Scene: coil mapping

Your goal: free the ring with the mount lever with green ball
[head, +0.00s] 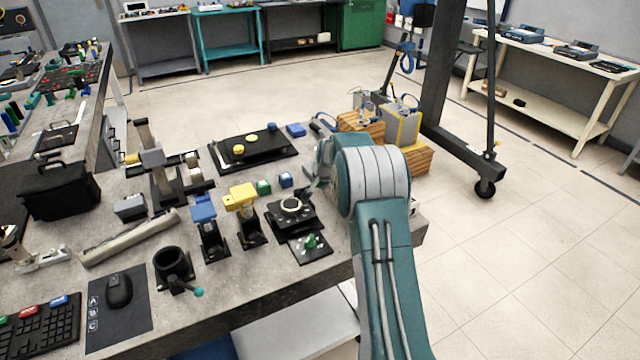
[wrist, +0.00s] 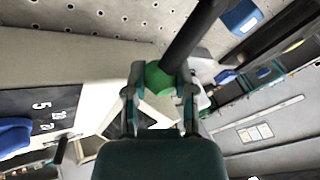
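In the wrist view, my gripper (wrist: 163,72) has its two fingers on either side of a green ball (wrist: 157,78). They look closed onto it; contact on the right is partly hidden by a dark rod (wrist: 195,35) that runs up from beside the ball. In the head view my gripper is mostly hidden behind my arm. A round ring-like part (head: 290,204) sits on a black mount (head: 293,219) on the table. A small black plate with a green knob (head: 310,240) lies in front of it. Which mount the gripped ball belongs to is not clear.
Blue (head: 206,218) and yellow (head: 243,200) clamp-like fixtures stand left of the mount. A black cup with a teal-ball lever (head: 198,292) stands nearer the front edge. A black tray (head: 270,160) lies behind, wooden blocks (head: 413,158) at right.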

